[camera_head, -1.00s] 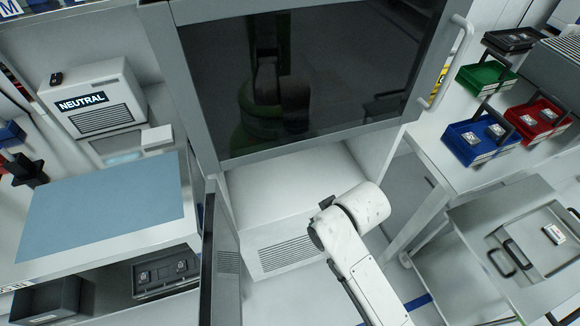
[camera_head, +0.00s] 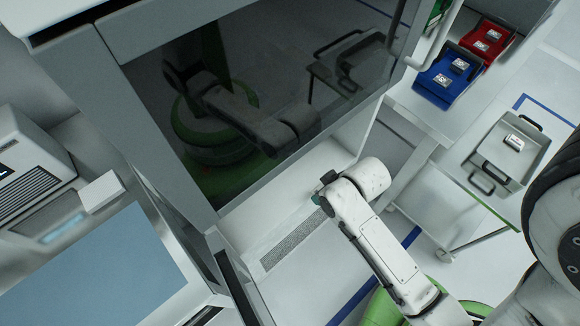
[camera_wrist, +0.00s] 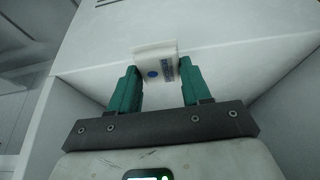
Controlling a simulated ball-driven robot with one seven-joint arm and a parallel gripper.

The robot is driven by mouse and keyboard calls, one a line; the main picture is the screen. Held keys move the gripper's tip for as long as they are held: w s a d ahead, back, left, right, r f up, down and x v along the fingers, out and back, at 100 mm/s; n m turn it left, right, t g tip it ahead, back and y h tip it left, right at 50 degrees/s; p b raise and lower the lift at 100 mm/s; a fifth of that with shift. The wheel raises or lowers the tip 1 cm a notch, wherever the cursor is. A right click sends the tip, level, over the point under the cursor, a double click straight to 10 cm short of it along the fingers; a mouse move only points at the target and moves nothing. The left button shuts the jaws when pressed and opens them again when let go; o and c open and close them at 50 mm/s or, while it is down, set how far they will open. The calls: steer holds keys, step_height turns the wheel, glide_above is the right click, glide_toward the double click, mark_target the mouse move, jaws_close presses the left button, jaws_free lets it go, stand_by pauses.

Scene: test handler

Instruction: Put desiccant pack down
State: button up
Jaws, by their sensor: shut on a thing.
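A small white pack (camera_wrist: 155,62) with a blue round mark and blue print, which I take for the desiccant pack, is between the teal fingers of my gripper (camera_wrist: 157,80) in the wrist view. My gripper is shut on it. Pale panel surfaces are behind the pack; I cannot tell whether it touches one. In the head view my gripper (camera_head: 319,198) shows only as a bit of teal beyond my white wrist, in front of the cabinet's pale lower part. The pack is hidden there.
A large dark glass front (camera_head: 300,70) reflects me. An open door panel (camera_head: 237,280) stands below it. A blue mat (camera_head: 90,270) lies on the left bench. A blue bin (camera_head: 433,91) is at upper right, and a cart tray (camera_head: 487,153) holds a small item.

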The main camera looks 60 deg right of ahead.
glide_above(292, 173)
steer(key=s, duration=0.2)
steer(key=shift+w+a, duration=0.2)
steer(key=shift+a, duration=0.05)
steer(key=shift+w+f, duration=0.15)
steer(key=shift+f, duration=1.6)
steer(key=shift+f, duration=0.15)
steer(key=o, duration=1)
